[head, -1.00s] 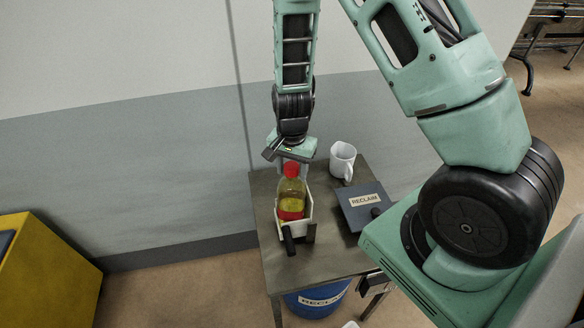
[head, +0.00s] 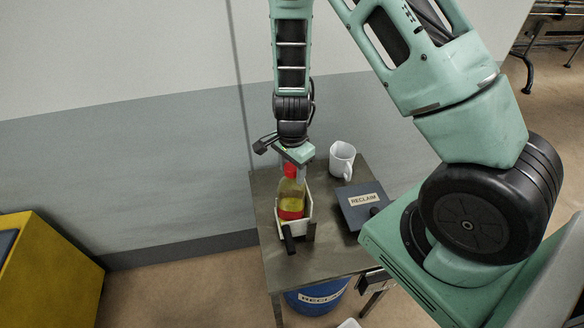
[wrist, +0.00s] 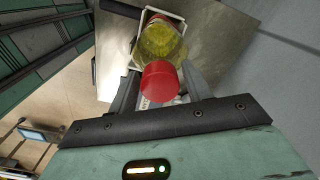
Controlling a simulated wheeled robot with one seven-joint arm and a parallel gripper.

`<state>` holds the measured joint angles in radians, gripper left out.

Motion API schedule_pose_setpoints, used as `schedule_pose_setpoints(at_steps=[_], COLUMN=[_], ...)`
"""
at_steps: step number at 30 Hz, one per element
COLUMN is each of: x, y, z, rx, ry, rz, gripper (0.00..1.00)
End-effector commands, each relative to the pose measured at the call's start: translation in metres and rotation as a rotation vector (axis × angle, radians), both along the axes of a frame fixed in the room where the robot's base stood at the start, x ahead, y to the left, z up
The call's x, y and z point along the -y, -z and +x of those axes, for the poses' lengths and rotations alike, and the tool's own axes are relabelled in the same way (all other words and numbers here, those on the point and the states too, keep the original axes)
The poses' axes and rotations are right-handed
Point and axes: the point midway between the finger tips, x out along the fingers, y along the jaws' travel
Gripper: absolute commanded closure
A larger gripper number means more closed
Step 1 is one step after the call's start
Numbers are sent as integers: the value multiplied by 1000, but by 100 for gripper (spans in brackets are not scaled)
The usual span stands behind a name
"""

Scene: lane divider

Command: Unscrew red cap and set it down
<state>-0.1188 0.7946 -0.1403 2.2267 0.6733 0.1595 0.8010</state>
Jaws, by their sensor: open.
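The red cap (head: 290,170) is on top of a clear bottle (head: 291,190) with yellow-green liquid and a red band low on its side. The bottle stands upright in a white holder (head: 308,214) on the table. My gripper (wrist: 158,92) is open, and in the wrist view the red cap (wrist: 160,80) shows between its two fingers. I cannot tell whether either finger touches the cap. In the head view my gripper is right at the cap and partly hides its top.
A white mug (head: 342,160) stands behind and right of the bottle. A dark tray or panel labelled RECLAIM (head: 362,204) lies on the table (head: 335,258) at right. A blue RECLAIM bin (head: 318,298) is below. Bare tabletop shows at the front.

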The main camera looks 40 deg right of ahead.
Motion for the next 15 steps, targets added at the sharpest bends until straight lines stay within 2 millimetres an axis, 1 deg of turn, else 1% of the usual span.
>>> schedule_pose_setpoints(at_steps=[1,2,3,4,5,10,15], x=[0,0,0,0,0,0,-1], y=[0,0,0,0,0,1,1], z=[0,0,0,0,0,0,0], rx=[0,0,0,0,0,0,-1], ry=[-1,-2,-2,-2,-2,-18,-160], rz=[0,0,0,0,0,1,1], gripper=[51,56,68,76,78,78,78])
